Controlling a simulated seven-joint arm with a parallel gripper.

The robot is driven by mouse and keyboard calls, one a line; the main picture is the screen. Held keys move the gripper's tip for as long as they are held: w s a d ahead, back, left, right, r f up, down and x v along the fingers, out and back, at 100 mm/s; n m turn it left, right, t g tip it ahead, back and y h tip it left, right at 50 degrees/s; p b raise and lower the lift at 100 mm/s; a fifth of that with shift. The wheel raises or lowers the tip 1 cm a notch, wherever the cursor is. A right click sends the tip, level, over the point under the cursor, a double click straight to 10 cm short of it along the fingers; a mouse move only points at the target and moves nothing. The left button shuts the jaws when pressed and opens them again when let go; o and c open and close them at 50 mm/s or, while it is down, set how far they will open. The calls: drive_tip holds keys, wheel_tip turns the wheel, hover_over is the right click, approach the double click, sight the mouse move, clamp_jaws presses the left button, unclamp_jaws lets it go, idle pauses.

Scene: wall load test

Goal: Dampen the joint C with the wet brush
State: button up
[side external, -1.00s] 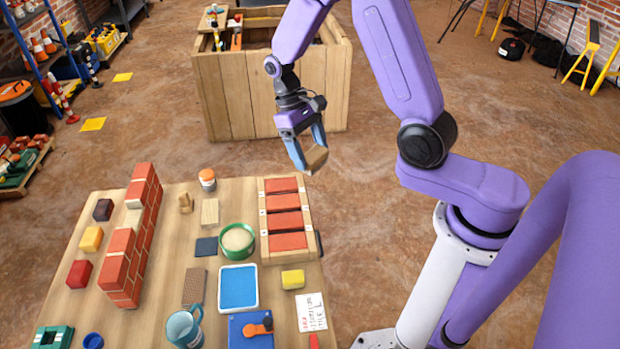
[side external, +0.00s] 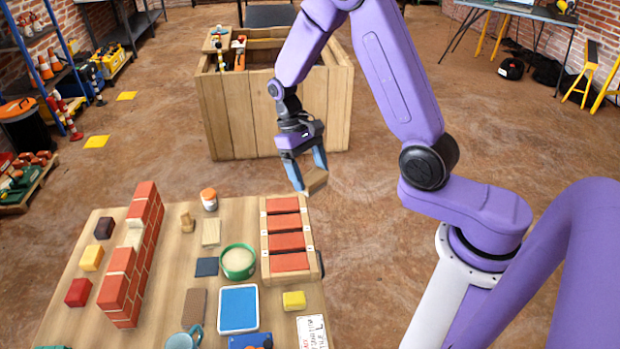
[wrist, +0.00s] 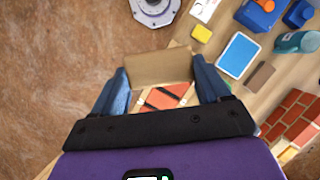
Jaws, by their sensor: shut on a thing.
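My gripper (side external: 309,177) is shut on a flat brown block (side external: 317,182), held in the air beyond the table's far right corner. In the wrist view the brown block (wrist: 158,68) spans between the two blue fingers; I cannot tell whether it is the brush, and no bristles show. The red brick wall (side external: 124,283) stands upright on the left of the table, well apart from my gripper. It has a lower middle stretch with a pale top (side external: 134,237). It also shows at the right of the wrist view (wrist: 292,112). No letter C is legible on any joint.
The table (side external: 228,207) bears a wooden rack (side external: 265,248) of red bricks, a green bowl (side external: 238,262), a blue tray (side external: 238,308), a teal mug (side external: 184,341), a yellow block (side external: 294,301) and small coloured blocks left of the wall. A wooden crate (side external: 232,110) stands behind.

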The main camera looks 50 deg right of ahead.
drive_tip(key=w+d+f+m+t+y, duration=0.5)
drive_tip(key=w+f+m, duration=0.8)
drive_tip(key=m, duration=0.5)
drive_tip(key=d+f+m+t, duration=0.1)
drive_tip(key=d+f+m, duration=0.1)
drive_tip(key=f, duration=0.2)
drive_tip(key=w+d+f+m+t+h, duration=0.1)
drive_tip(key=d+f+m, duration=0.2)
drive_tip(key=f, duration=0.2)
drive_tip(key=d+f+m+h, duration=0.1)
drive_tip(key=d+f+m, duration=0.1)
drive_tip(key=f, duration=0.3)
drive_tip(key=shift+w+d+m+t, duration=0.2)
drive_tip(key=shift+w+m+t, duration=0.1)
drive_tip(key=shift+m+t, duration=0.1)
drive_tip(key=shift+w+a, duration=0.6)
drive_tip(key=shift+w, duration=0.05)
drive_tip(key=shift+w+a, duration=3.2)
drive_tip(key=shift+s+d, duration=3.6)
drive_tip(key=v, duration=0.2)
drive_tip(key=shift+r, duration=0.35)
drive_tip(key=shift+a+r, duration=0.1)
drive_tip(key=shift+r, duration=2.75)
